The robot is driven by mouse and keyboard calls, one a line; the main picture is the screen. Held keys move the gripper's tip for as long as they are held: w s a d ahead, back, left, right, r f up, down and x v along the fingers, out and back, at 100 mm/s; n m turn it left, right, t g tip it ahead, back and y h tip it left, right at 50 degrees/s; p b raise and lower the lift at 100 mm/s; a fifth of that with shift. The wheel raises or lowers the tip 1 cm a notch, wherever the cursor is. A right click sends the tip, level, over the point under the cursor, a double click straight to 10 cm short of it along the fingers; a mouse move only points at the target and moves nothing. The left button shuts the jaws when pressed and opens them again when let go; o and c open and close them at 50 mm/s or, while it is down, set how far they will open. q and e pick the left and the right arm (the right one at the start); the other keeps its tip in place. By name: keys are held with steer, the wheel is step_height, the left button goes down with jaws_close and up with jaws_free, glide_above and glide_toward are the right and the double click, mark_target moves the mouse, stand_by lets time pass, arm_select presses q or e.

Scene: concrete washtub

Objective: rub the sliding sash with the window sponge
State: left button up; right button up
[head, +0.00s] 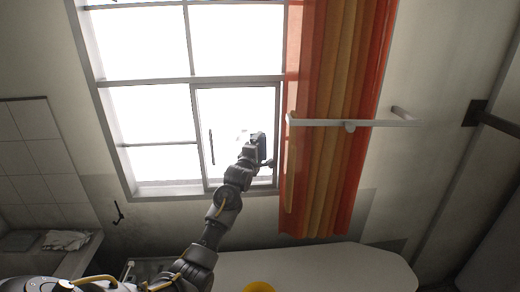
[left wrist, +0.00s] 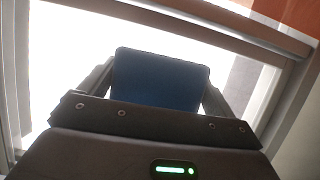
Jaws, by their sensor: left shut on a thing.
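The sliding sash (head: 200,135) is the framed lower-right pane of the bright window, with a dark upright handle (head: 212,147) near its left side. My left gripper (head: 260,145) is raised in front of the sash's right part. The left wrist view shows it shut on a dark blue window sponge (left wrist: 160,78), held between the two fingers. In the head view the sponge is hard to tell from the dark gripper. Bright glass and pale frame bars lie behind the sponge in the wrist view. I cannot tell whether it touches the glass. My right gripper is not in view.
An orange and yellow curtain (head: 335,160) hangs just right of the sash. A white rail (head: 370,123) crosses in front of it. A long white surface (head: 320,272) lies below the window. A ledge with a crumpled grey cloth (head: 66,240) is at lower left.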

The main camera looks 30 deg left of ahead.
mark_target(235, 139)
arm_select(q)
steer(key=shift+s+a+r+p, duration=0.15)
steer(key=shift+s+a+p, duration=0.4)
steer(key=shift+s+a, duration=0.45)
steer(key=shift+a, duration=0.3)
steer(key=shift+s+a+p, duration=0.55)
steer(key=shift+a, duration=0.2)
steer(key=shift+s+a+p, duration=0.5)
steer(key=shift+s+a, duration=0.05)
steer(key=shift+a, duration=0.15)
steer(key=shift+s+a+p, duration=0.75)
steer(key=shift+a+p, duration=0.05)
steer(key=shift+a, duration=0.2)
steer(key=shift+s+a, duration=0.3)
steer(key=shift+a, duration=0.1)
step_height(235, 139, up, 2)
steer(key=p, duration=0.2)
steer(key=shift+r+p, duration=0.15)
steer(key=shift+p, duration=0.25)
steer(key=shift+d, duration=0.1)
